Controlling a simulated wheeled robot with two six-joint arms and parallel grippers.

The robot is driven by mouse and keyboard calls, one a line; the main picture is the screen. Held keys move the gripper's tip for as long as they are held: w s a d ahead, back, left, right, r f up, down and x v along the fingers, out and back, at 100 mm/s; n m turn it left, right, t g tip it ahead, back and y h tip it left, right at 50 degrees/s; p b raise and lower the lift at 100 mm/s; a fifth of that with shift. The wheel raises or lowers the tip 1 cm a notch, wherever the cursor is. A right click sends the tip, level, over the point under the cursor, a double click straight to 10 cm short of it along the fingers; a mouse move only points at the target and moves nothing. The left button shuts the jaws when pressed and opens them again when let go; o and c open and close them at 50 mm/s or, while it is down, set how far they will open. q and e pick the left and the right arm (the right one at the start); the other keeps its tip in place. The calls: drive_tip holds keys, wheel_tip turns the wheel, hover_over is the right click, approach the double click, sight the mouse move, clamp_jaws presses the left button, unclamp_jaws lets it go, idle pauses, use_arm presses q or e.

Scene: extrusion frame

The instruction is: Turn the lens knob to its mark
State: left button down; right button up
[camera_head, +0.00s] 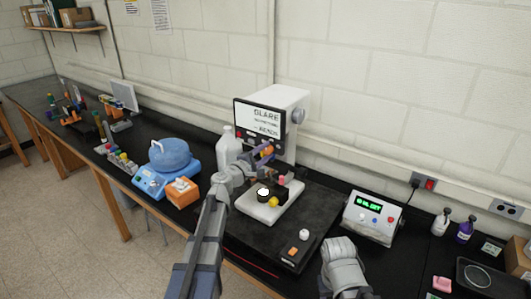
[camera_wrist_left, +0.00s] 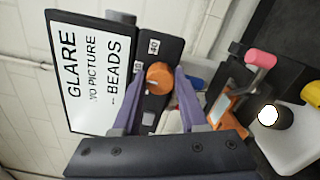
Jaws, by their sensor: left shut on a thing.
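The orange knob (camera_wrist_left: 160,74) sits on a dark panel below the screen in the left wrist view, with small white number labels on the panel. My left gripper (camera_wrist_left: 161,82) has its purple fingers on both sides of the knob and is shut on it. In the head view the left gripper (camera_head: 264,152) reaches up to the front of the white instrument (camera_head: 292,100), below its screen. The screen (camera_wrist_left: 88,72) reads GLARE, NO PICTURE, BEADS. I cannot make out whether the knob is at a mark. My right gripper is out of view; only part of that arm shows.
A white base (camera_head: 254,208) with a bright lamp spot stands just below the gripper. A pink-tipped lever (camera_wrist_left: 260,58) is close to the right finger. A white bottle (camera_head: 229,146) stands left of the instrument, and a control box with green display (camera_head: 370,217) stands right.

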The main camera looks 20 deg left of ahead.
use_arm(q)
drive_tip(key=shift+c, duration=2.2)
unclamp_jaws()
drive_tip(key=shift+s, duration=0.15)
drive_tip(key=v, duration=0.7)
drive_tip(key=shift+s+a, duration=0.15)
drive_tip(key=shift+s, duration=0.1)
